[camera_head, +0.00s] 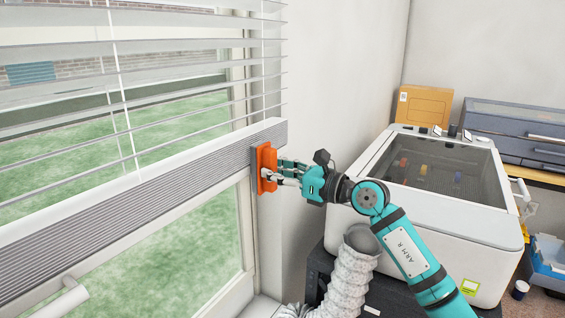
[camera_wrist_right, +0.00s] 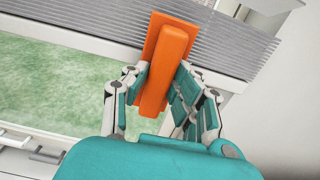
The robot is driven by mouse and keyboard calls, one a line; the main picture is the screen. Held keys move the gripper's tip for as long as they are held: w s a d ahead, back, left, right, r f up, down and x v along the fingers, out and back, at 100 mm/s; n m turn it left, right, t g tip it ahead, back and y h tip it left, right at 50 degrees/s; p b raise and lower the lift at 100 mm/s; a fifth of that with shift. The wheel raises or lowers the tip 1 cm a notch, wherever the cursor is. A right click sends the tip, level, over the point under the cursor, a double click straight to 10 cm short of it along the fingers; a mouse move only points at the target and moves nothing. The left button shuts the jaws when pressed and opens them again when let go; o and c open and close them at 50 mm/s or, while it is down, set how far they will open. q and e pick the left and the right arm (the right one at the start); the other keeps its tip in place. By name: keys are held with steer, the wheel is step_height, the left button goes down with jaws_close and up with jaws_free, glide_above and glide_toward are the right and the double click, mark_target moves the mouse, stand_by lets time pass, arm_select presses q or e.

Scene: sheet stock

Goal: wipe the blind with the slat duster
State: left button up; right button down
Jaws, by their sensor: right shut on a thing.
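The blind (camera_head: 150,124) hangs in front of the window at the left of the head view. Its upper slats are spread apart, and its lower part is a thick grey stack below a white rail. The orange slat duster (camera_head: 265,168) is at the right end of that stack. My right gripper (camera_head: 283,173) is shut on it. In the right wrist view the duster (camera_wrist_right: 168,62) stands between the fingers of my right gripper (camera_wrist_right: 162,108), with its flat far side at the grey slats (camera_wrist_right: 215,40). Whether it touches them is hidden. My left gripper is not in view.
A white machine with a dark window lid (camera_head: 440,165) stands at the right, with a ribbed hose (camera_head: 350,272) in front. A cardboard box (camera_head: 423,106) and a blue-grey drawer unit (camera_head: 520,130) stand behind. Bare wall (camera_head: 340,70) lies right of the blind.

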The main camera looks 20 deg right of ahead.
steer(key=shift+s+a+r+p, duration=0.15)
steer(key=shift+s+a+p, duration=0.65)
steer(key=shift+a, duration=0.25)
steer(key=s+a+p, duration=0.2)
steer(key=a+p, duration=0.1)
steer(key=shift+s+a, duration=0.3)
steer(key=shift+s, duration=0.05)
steer(key=shift+s+a+p, duration=0.3)
steer(key=shift+a+p, duration=0.05)
steer(key=shift+p, duration=0.1)
steer(key=b, duration=0.2)
glide_toward(234, 179)
steer(key=shift+v, duration=1.25)
